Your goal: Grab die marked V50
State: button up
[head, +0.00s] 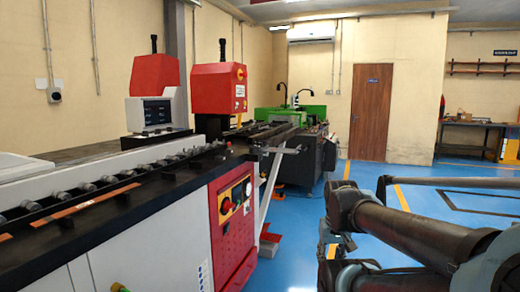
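No die marked V50 can be made out in the head view. The closest machine is a long white and black bench (145,235) on the left, with a red control panel (234,215) at its near right end. A row of rollers (110,181) and copper-coloured strips (98,201) lie along its top. My arm's dark links fill the lower right, folded in front of the floor. I cannot pick out my gripper's fingers among them.
Two red machine heads (219,88) rise behind the bench. A green machine (290,113) stands farther back, left of a brown door (371,112). A work table (478,138) stands at the far right. Blue floor (440,185) with yellow lines is open on the right.

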aim_at(262, 144)
jog(key=i, duration=0.95)
